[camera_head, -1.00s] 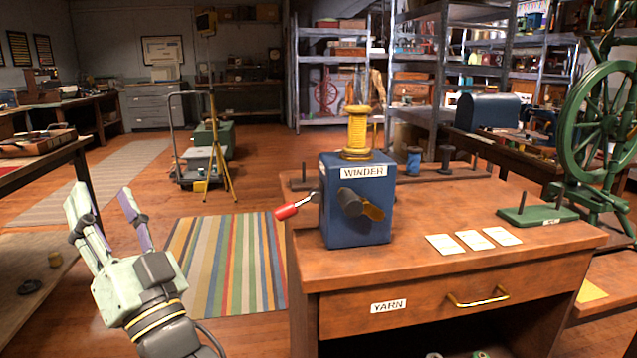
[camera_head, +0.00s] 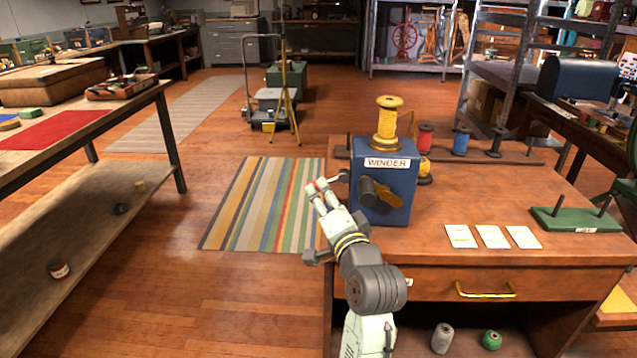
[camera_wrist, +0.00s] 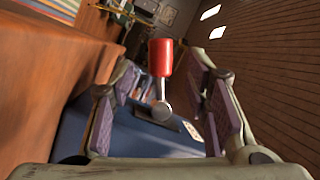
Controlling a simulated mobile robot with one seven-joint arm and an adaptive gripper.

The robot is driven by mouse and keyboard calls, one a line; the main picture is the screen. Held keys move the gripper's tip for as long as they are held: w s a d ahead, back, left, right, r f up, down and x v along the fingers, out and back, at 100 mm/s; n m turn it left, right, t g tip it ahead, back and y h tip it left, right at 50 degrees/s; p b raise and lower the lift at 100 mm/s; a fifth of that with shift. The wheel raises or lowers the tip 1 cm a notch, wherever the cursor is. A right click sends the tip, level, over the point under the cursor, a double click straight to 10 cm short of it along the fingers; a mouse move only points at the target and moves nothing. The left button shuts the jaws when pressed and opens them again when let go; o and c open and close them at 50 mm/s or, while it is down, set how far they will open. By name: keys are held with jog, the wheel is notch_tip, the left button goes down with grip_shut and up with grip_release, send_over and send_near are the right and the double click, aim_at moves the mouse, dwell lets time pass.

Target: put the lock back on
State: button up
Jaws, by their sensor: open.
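The blue winder box (camera_head: 402,178), labelled WINDER, stands at the table's left end with a yellow spool (camera_head: 388,118) on top. Its front bears a dark grey round part with a brass-coloured piece (camera_head: 389,198); I cannot tell whether either is the lock. My gripper (camera_head: 318,187) is open at the winder's left side, by its crank. In the wrist view the crank's red handle (camera_wrist: 160,57) stands between my open fingers (camera_wrist: 160,95), with visible gaps on both sides. The handle's metal end is over the blue box (camera_wrist: 125,135). In the head view my fingers hide most of the handle.
The wooden table (camera_head: 475,220) holds three white cards (camera_head: 492,237), a green stand (camera_head: 575,219) and red and blue spools (camera_head: 461,141) behind. A drawer with a brass handle (camera_head: 486,290) is in front. A workbench is at left; the striped rug (camera_head: 262,205) is clear.

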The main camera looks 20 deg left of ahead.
aim_at(319, 190)
jog(key=x, duration=0.5)
jog(key=shift+w+a+p, duration=0.25)
jog(key=shift+w+p, duration=0.05)
jog(key=shift+p, duration=0.05)
jog(key=shift+c, duration=0.4)
grip_shut()
